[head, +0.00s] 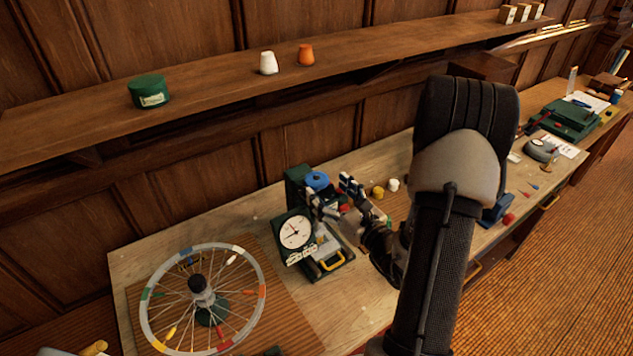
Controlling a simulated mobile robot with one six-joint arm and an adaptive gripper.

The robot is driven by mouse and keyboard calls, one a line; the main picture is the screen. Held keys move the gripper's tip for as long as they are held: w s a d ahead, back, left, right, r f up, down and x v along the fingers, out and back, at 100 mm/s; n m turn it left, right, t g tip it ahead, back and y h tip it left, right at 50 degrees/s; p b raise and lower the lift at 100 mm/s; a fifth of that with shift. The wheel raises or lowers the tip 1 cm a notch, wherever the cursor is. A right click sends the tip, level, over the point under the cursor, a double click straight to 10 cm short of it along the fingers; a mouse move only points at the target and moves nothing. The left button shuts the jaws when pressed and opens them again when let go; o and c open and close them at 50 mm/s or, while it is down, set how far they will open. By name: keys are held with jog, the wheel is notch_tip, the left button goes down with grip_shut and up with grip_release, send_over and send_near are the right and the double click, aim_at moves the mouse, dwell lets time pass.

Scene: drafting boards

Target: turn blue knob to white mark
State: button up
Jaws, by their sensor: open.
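The blue knob (317,180) sits on top of a dark green device (296,188) with a white round dial (295,232) on its front. My gripper (332,188) is open just to the right of the knob, with its fingers pointing back toward the upper left. One finger shows in front of the knob's right side and the other to its right. I cannot tell whether either finger touches the knob. The white mark for the knob cannot be made out at this size.
A spoked wheel with coloured bands (148,323) stands at the left of the bench (135,262). A yellow-handled part (333,262) is at the device's front. Yellow (378,192) and white (394,185) pieces lie right of the gripper. A shelf (215,93) runs above.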

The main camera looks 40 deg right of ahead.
aim_at(310, 173)
jog(key=w, duration=0.5)
jog(key=shift+w, duration=0.35)
jog(key=shift+c, duration=0.3)
jog(key=c, duration=1)
jog(key=shift+d+n+y, duration=0.15)
jog(key=shift+n+y, duration=0.25)
jog(key=shift+y, duration=0.3)
